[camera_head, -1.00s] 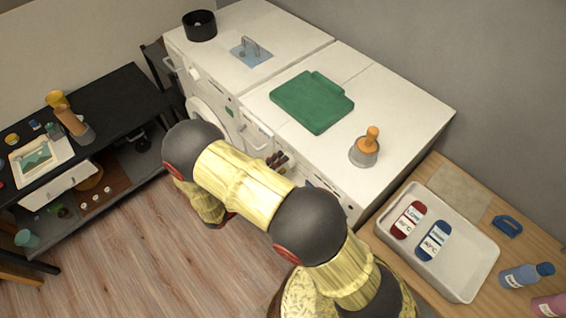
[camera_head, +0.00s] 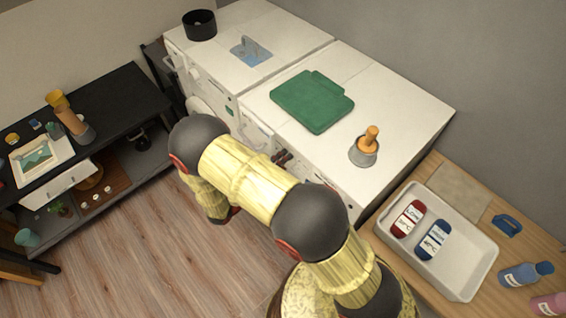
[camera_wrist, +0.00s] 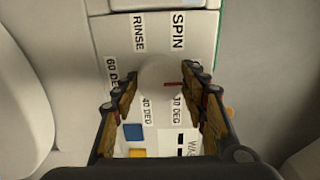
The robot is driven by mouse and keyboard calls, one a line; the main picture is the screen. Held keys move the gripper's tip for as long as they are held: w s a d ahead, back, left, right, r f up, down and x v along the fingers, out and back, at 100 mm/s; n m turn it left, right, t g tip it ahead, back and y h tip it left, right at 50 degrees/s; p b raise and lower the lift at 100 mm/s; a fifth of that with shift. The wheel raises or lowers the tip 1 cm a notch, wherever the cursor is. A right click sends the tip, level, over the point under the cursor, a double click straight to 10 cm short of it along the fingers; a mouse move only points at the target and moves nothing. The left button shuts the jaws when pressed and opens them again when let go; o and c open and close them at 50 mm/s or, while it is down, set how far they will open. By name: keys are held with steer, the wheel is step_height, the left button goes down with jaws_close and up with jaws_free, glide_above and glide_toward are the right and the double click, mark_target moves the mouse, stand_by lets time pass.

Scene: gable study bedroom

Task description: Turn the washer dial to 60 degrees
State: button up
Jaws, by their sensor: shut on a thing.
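The pale round washer dial (camera_wrist: 160,82) is between my fingers in the wrist view, with a short red mark on its right side. My gripper (camera_wrist: 160,74) is shut on the dial, one finger at each side. Around it are the labels RINSE (camera_wrist: 139,33), SPIN (camera_wrist: 178,31), 60 DEG (camera_wrist: 113,76) at the left and 40 DEG (camera_wrist: 146,113) below. A further DEG label at the lower right is partly covered by a finger. The red mark points right, away from 60 DEG. In the head view the dial is hidden; the white washer (camera_head: 405,95) shows beyond my arm.
A green folded cloth (camera_head: 310,100) and an orange-handled thing in a grey cup (camera_head: 366,150) are on the machine tops. A white tray (camera_head: 462,285) with red and blue tags stands at the right. A black shelf (camera_head: 120,95) stands left; the floor between is clear.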

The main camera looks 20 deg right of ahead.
steer(key=c, duration=0.4)
steer(key=shift+o, duration=0.2)
steer(key=m+b, duration=1)
steer(key=m, duration=0.7)
steer(key=m+b, duration=1)
steer(key=m, duration=0.8)
steer(key=shift+s+f+m+b, duration=0.1)
steer(key=shift+f+m+b, duration=0.1)
steer(key=shift+m+b, duration=0.15)
steer(key=shift+r, duration=0.1)
